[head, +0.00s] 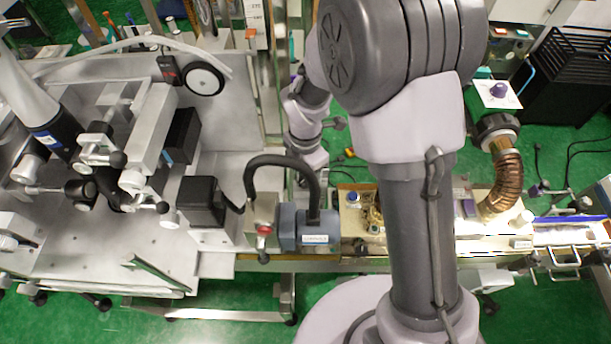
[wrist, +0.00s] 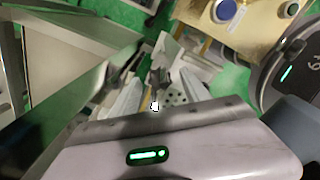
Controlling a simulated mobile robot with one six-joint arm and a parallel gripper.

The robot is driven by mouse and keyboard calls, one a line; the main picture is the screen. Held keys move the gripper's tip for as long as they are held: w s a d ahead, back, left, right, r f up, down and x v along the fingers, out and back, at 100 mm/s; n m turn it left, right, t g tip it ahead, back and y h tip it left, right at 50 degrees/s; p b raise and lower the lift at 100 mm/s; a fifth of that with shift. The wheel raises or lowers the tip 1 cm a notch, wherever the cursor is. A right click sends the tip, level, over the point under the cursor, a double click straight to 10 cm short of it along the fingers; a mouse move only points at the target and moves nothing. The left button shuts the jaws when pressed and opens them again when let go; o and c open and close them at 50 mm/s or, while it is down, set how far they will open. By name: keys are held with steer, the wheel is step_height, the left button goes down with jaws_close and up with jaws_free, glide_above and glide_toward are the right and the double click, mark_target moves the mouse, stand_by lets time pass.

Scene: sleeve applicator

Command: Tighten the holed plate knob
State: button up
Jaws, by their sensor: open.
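In the wrist view, the housing of my gripper (wrist: 160,80) fills the bottom, with a green light on it. Its two pale fingers point away from the camera, apart, and I see nothing held between them. A pale plate with dark holes (wrist: 178,99) shows just beyond the housing, near the right finger. A small white and black piece lies between the fingers, but I cannot tell whether it is the knob. In the head view my arm covers much of the middle, and I cannot make out the holed plate or its knob there.
The grey machine (head: 100,240) with clamps and black knobs fills the left of the head view. A blue-grey motor (head: 309,232) with a black hose stands at the centre. A copper-coloured hose (head: 503,188) is on the right. Green floor (head: 235,310) shows in front.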

steer(key=shift+w+f, duration=0.1)
steer(key=shift+f, duration=0.4)
jaws_close()
steer(key=shift+m, duration=0.3)
steer(key=m+b, duration=0.2)
steer(key=m, duration=0.3)
steer(key=m+b, duration=0.1)
steer(key=m, duration=0.5)
steer(key=shift+s+m+b, duration=0.2)
steer(key=shift+m+b, duration=0.1)
steer(key=shift+b, duration=0.1)
